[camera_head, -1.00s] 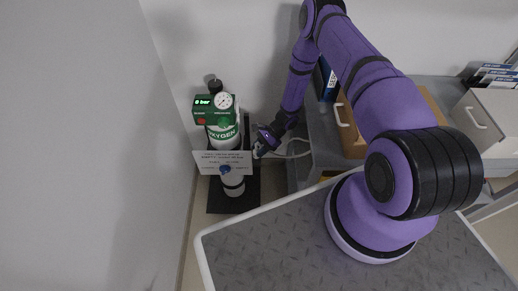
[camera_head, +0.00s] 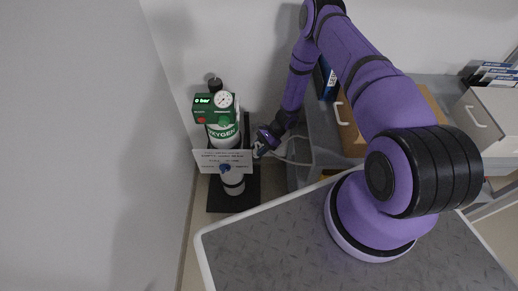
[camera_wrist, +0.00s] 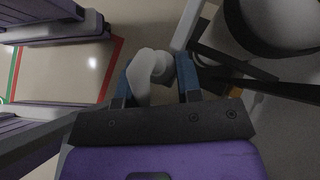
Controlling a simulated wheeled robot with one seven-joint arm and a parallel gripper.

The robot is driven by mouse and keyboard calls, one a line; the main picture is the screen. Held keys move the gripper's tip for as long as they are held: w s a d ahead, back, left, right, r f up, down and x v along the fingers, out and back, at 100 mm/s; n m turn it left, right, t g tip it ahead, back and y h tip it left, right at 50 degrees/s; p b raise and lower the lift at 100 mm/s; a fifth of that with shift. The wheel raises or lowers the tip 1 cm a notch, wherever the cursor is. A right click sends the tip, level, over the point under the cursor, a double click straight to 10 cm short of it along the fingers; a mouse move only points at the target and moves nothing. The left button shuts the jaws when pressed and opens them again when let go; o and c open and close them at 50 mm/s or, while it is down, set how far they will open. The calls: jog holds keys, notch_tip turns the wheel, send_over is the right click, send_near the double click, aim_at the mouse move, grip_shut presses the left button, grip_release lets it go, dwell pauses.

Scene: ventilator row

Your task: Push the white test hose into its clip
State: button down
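My gripper (camera_wrist: 156,80) has its two blue fingers on either side of the white test hose (camera_wrist: 143,75), and they appear closed on it. The hose shows as a thick, bent white piece between the fingertips. In the head view my gripper (camera_head: 259,149) is low, just right of the oxygen cylinder (camera_head: 224,136) and beside its paper sign. A thin pale hose length (camera_head: 298,157) curves behind and right of the gripper. I cannot make out the clip in either view.
The white sign (camera_head: 222,161) hangs in front of the cylinder, which stands on a black base (camera_head: 218,203). A grey shelf unit (camera_head: 325,140) with a cardboard box stands close on the right, leaving a narrow gap.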

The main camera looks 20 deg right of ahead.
jog(key=c, duration=0.7)
grip_release()
